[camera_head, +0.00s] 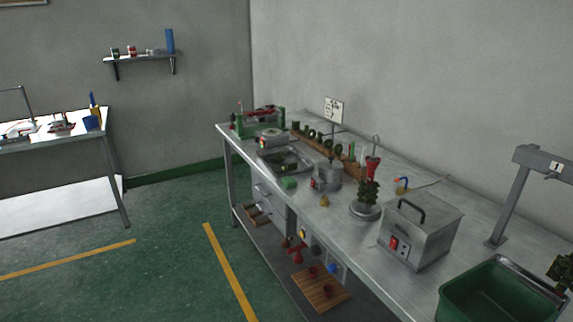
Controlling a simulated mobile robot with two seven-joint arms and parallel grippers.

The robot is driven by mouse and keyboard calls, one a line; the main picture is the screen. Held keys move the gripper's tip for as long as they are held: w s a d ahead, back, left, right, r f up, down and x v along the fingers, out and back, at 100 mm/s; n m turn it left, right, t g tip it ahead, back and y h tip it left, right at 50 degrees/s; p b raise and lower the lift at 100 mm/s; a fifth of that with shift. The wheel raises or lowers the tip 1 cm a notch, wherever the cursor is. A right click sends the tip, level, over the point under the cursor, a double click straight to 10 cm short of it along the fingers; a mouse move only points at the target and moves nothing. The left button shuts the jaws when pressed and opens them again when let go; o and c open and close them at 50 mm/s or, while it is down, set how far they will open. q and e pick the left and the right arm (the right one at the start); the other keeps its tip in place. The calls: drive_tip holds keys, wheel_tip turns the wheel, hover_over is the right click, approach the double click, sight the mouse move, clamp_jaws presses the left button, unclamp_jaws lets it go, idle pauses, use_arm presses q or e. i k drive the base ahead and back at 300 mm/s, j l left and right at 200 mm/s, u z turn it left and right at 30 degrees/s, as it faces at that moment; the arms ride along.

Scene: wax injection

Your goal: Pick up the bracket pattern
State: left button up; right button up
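No gripper of mine shows in the head view. I cannot tell for sure which piece is the bracket pattern. Several small green wax pieces (311,134) stand in a row along a wooden rack (345,158) at the back of the metal bench (395,187). A shallow metal tray (268,163) in front of the rack holds dark green shapes too small to make out. A small green block (288,183) lies at the bench's front edge, near the tray.
On the bench stand a metal pot (325,181), a green wax tree (368,190) on a round base, a grey handled box (420,235) and a green tub (490,295). A green-framed machine (258,122) is at the far end. The green floor (180,235) in front is clear.

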sight(292, 166)
drive_tip(key=z, duration=0.5)
drive_tip(key=i+j+z, duration=0.2)
drive_tip(key=j+z, duration=0.25)
drive_tip(key=i+j+z, duration=0.15)
drive_tip(key=j+z, duration=0.15)
drive_tip(key=z, duration=0.15)
drive_tip(key=i+j+z, duration=0.15)
drive_tip(key=j, duration=0.3)
drive_tip(key=j+z, duration=0.2)
drive_tip(key=j, duration=0.7)
drive_tip(key=i+j+z, duration=0.1)
drive_tip(key=j, duration=0.4)
